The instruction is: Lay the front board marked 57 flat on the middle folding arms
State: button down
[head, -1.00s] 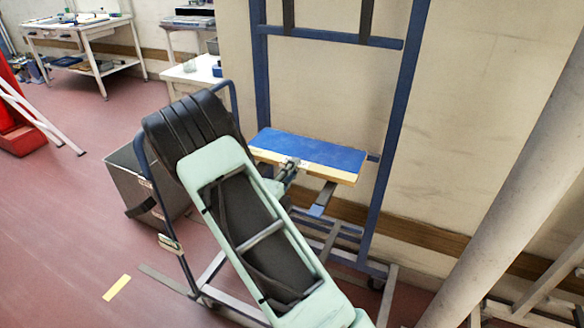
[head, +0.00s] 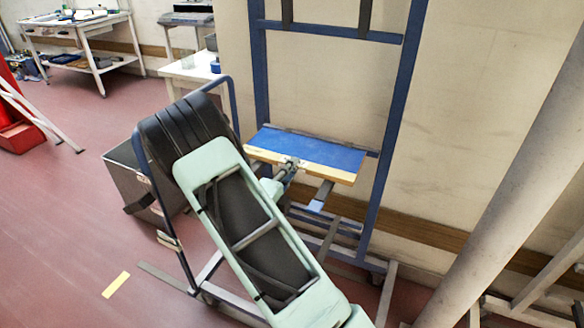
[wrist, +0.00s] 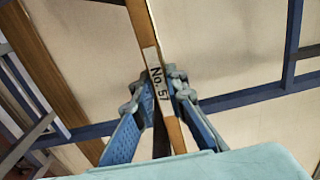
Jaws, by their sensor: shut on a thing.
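The front board (head: 318,151) has a blue top and pale wooden edges. It is held out in front of the blue rack frame, its top face showing in the head view. In the wrist view its narrow edge (wrist: 151,58) carries the label "No. 57". My gripper (wrist: 160,85) is shut on that edge, one finger on each side; in the head view my gripper (head: 288,168) meets the front edge near its middle. A grey bar (head: 321,196) shows below the board, and another along its back edge. Whether the board touches either is unclear.
The blue rack (head: 388,120) stands close to the wall, with dark arms (head: 365,18) at its top. A grey bin (head: 135,175) stands at left behind my arm. A thick pale pipe (head: 500,185) slants at right. Work tables stand at back left.

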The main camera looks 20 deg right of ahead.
jog(key=shift+f, duration=0.3)
jog(key=c, duration=1.9)
grip_release()
jog(key=shift+o, duration=0.3)
jog(key=shift+f, duration=0.1)
jog(key=shift+s+a, duration=0.1)
jog(key=v, duration=1.1)
jog(key=shift+s+a, duration=0.25)
